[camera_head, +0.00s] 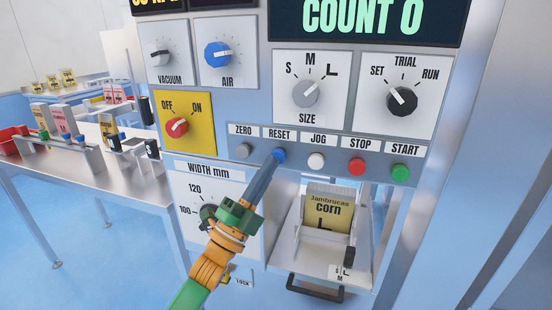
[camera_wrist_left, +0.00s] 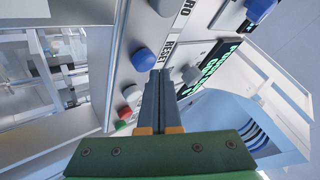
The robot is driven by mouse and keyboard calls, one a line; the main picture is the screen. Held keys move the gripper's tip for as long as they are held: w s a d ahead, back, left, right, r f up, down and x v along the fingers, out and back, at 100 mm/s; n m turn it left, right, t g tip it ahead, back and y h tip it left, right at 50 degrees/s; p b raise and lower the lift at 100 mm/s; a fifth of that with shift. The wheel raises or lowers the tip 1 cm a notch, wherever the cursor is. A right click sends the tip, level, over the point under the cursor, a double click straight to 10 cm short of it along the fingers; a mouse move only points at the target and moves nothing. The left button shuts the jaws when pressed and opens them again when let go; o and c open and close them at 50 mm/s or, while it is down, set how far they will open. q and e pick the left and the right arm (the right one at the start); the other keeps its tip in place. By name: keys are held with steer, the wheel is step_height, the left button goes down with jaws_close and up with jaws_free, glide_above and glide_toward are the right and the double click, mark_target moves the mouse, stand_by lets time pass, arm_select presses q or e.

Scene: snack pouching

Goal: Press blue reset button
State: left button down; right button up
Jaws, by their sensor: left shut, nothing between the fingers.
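The blue reset button (camera_head: 279,154) is on the machine's front panel, under the RESET label, between a grey button and a white one. My left gripper (camera_head: 273,164) reaches up from below with its long grey fingers shut and empty. In the head view its tips overlap the lower left edge of the blue button. In the left wrist view the blue button (camera_wrist_left: 143,59) shows just beyond and left of the shut fingertips (camera_wrist_left: 158,76). I cannot tell whether they touch. My right gripper is in neither view.
The zero (camera_head: 244,150), jog (camera_head: 316,160), stop (camera_head: 357,167) and start (camera_head: 400,173) buttons share the row. Above are the size knob (camera_head: 306,94) and the display (camera_head: 366,18), reading COUNT 0. Below right, a corn pouch (camera_head: 330,212) stands in a holder. A table (camera_head: 121,181) stands left.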

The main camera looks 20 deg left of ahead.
arm_select(q)
steer(key=shift+w, duration=0.4)
steer(key=shift+w+b, duration=0.2)
steer(key=shift+b, duration=0.15)
stand_by(0.3)
steer(key=shift+s+p, duration=0.45)
steer(key=shift+s, duration=0.25)
steer(key=s+p, duration=0.3)
steer(key=s, duration=0.3)
steer(key=shift+a, duration=0.1)
